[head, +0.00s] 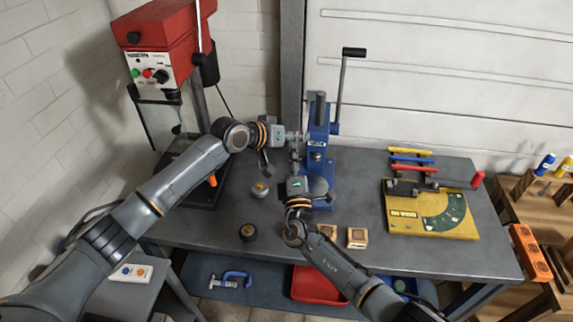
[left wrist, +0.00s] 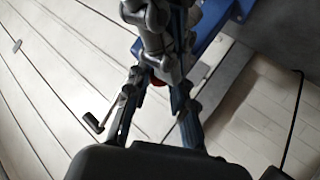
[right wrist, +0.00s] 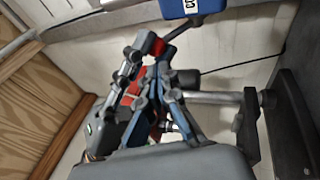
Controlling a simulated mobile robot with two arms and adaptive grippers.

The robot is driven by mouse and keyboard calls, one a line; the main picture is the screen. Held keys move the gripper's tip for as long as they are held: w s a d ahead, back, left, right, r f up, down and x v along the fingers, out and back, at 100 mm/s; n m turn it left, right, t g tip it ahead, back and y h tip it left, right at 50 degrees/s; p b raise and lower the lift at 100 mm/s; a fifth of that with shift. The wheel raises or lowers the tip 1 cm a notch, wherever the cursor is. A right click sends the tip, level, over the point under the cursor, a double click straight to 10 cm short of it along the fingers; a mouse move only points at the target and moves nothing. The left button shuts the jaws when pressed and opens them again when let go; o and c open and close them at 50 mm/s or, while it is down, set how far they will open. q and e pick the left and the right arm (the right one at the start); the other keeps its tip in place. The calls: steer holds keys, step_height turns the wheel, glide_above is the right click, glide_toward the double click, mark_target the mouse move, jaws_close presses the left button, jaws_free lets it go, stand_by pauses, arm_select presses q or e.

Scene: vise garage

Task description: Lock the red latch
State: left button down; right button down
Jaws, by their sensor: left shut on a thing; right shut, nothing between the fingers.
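The blue press (head: 318,150) stands at the back middle of the bench. My left gripper (head: 300,137) reaches in from the left to the press's left side. In the left wrist view its fingers (left wrist: 157,85) close around a small red part, apparently the red latch (left wrist: 158,81), mostly hidden by the fingers. My right gripper (head: 296,158) points away from me just below the left one. It is shut and empty. In the right wrist view a red piece (right wrist: 157,45) on a dark rod shows at its fingertips (right wrist: 154,62); I cannot tell whether they touch.
A red drill press (head: 160,35) stands at the back left. A yellow bending tool (head: 430,212) with a red handle (head: 477,180) lies on the right. Small knobs and wooden blocks (head: 357,238) sit near the front edge. The bench front right is clear.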

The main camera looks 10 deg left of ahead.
steer(key=shift+w+d, duration=0.25)
steer(key=shift+w, duration=0.1)
arm_select(q)
steer(key=shift+s+d, duration=0.1)
arm_select(e)
steer(key=shift+w+d+r, duration=0.3)
steer(key=shift+w+r, duration=0.15)
steer(key=shift+r, duration=0.2)
arm_select(q)
steer(key=c, duration=1.3)
jaws_free()
steer(key=shift+f, duration=0.1)
steer(key=shift+c, duration=0.2)
steer(key=shift+o, duration=1)
arm_select(e)
steer(key=shift+w+f, duration=0.1)
steer(key=shift+w, duration=0.05)
